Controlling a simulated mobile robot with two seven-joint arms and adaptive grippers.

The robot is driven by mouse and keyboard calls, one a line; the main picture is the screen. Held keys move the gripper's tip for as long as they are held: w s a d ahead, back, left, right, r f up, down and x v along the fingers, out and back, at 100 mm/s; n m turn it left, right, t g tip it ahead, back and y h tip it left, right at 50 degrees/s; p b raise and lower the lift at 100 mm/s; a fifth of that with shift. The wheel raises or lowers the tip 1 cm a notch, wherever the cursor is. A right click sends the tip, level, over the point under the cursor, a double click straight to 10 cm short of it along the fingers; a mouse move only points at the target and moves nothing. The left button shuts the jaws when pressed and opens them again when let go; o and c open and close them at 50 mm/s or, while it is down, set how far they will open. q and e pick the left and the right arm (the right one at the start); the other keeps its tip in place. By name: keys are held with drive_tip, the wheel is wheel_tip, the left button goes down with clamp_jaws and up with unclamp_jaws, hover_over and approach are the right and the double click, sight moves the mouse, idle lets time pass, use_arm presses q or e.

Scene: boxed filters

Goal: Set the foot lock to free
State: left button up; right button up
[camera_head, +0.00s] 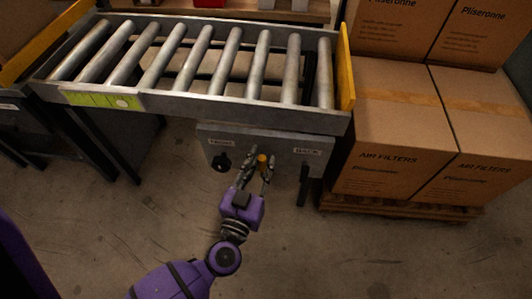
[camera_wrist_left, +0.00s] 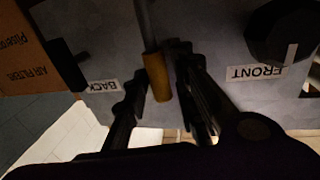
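A grey panel (camera_head: 278,142) hangs under the roller conveyor, with a FRONT label (camera_head: 221,143) on its left and a BACK label (camera_head: 307,152) on its right. A lever with a yellow-orange grip (camera_head: 262,159) sticks out between the labels; it also shows in the left wrist view (camera_wrist_left: 157,78). A black knob (camera_head: 221,162) with a white mark sits below the FRONT label. My left gripper (camera_head: 257,171) is open, its fingers on either side of the yellow grip, with a gap visible on at least one side. Contact cannot be told. My right gripper is out of view.
The conveyor's metal rollers (camera_head: 196,54) lie above the panel. Stacked cardboard boxes (camera_head: 397,129) stand on a wooden pallet (camera_head: 395,207) to the right. A dark conveyor leg (camera_head: 304,186) stands beside the panel. The concrete floor in front is clear.

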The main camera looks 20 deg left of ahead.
use_arm(q)
drive_tip(key=shift+w, duration=0.35)
clamp_jaws()
